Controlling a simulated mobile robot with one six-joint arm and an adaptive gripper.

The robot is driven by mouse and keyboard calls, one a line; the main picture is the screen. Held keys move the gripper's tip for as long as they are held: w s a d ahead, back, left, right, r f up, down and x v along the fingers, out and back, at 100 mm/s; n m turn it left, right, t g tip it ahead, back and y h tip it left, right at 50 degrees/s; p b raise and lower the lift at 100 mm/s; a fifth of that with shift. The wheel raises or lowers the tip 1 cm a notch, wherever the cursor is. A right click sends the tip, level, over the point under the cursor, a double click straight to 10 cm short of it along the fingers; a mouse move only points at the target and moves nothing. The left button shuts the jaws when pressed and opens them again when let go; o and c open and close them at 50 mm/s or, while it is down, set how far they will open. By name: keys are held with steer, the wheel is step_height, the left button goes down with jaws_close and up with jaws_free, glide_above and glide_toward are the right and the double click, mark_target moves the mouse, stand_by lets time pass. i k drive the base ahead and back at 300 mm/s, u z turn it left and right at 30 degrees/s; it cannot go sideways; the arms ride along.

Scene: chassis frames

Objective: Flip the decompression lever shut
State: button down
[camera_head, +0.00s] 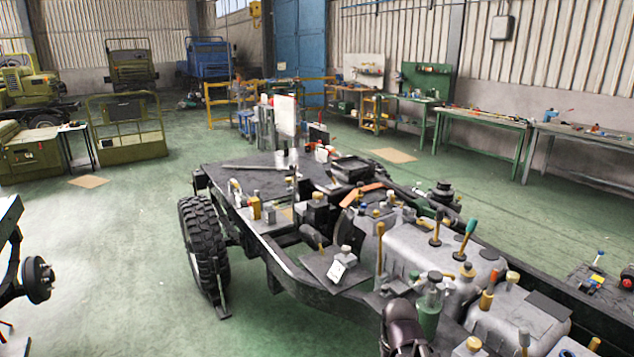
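A chassis frame (335,290) carries a grey engine-like block (410,252) with several small levers and knobs on it. A tall yellow-topped lever (380,245) stands upright at the block's left end. I cannot make out my gripper; a dark rounded part shows at the bottom edge.
A large tyre (204,245) stands left of the chassis. Green workbenches (484,130) line the right wall, and yellow railings (222,103) stand at the back. Trucks (130,65) are parked at the far left. Green floor (120,250) is open on the left.

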mark_target(328, 172)
steer(key=z, duration=0.5)
steer(key=k, duration=0.15)
steer(key=u, duration=1.55)
steer(key=i, duration=1.35)
steer(key=z, duration=0.7)
